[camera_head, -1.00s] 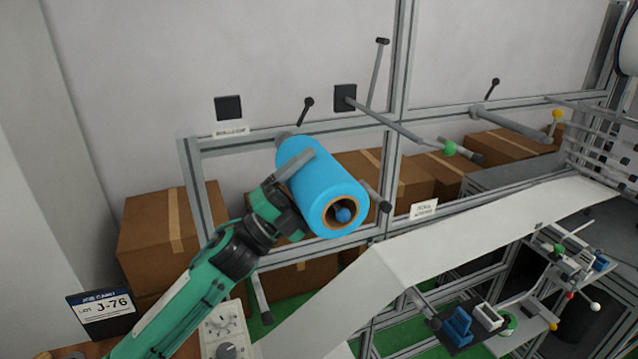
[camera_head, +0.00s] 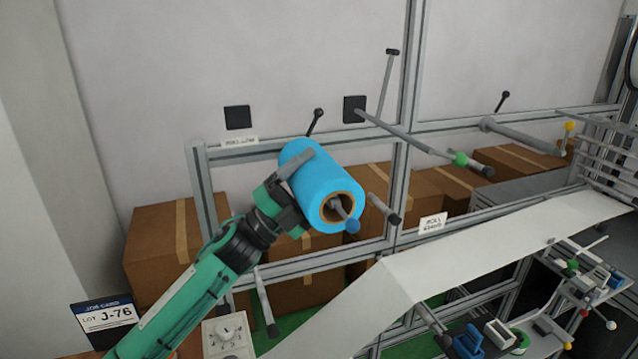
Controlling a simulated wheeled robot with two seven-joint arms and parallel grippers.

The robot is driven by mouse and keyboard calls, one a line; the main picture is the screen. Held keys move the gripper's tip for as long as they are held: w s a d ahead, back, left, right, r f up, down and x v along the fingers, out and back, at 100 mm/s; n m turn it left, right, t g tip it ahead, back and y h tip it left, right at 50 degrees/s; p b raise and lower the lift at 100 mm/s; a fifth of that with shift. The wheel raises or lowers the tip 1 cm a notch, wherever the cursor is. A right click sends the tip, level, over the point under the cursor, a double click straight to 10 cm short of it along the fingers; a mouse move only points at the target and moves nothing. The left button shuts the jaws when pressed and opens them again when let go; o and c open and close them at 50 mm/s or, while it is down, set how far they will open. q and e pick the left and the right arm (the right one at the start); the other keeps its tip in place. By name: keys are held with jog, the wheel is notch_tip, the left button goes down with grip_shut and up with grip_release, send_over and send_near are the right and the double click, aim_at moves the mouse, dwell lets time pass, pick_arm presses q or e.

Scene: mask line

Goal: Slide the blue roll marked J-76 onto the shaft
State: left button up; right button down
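The blue roll (camera_head: 322,185) has a brown core and lies tilted, its open end toward me. The shaft (camera_head: 341,210) passes through the core, and its blue ball tip (camera_head: 352,226) sticks out past the roll's near end. My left gripper (camera_head: 294,180) is shut on the roll from the left. One finger lies across its top; the other is mostly hidden. No marking shows on the roll. A job card (camera_head: 108,317) reading LOT J-76 stands at the lower left. My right gripper is not in view.
A green-tipped shaft (camera_head: 412,140) and a yellow-tipped one (camera_head: 527,138) stick out further right. A dark-capped bar (camera_head: 383,208) is close to the roll's right side. The white web (camera_head: 440,265) slopes below right. Cardboard boxes (camera_head: 160,245) stand behind the metal frame (camera_head: 405,80).

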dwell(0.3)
pick_arm(q)
jog(key=shift+w+a, duration=0.15)
jog(key=shift+w, duration=0.25)
jog(key=shift+w+a+b, duration=0.25)
jog(key=shift+w+b, duration=0.15)
jog(key=shift+w, duration=0.2)
jog(key=shift+w+a, duration=0.15)
jog(key=shift+w, duration=0.15)
jog(key=shift+f+b, duration=0.55)
jog(key=shift+b, duration=0.05)
dwell(0.3)
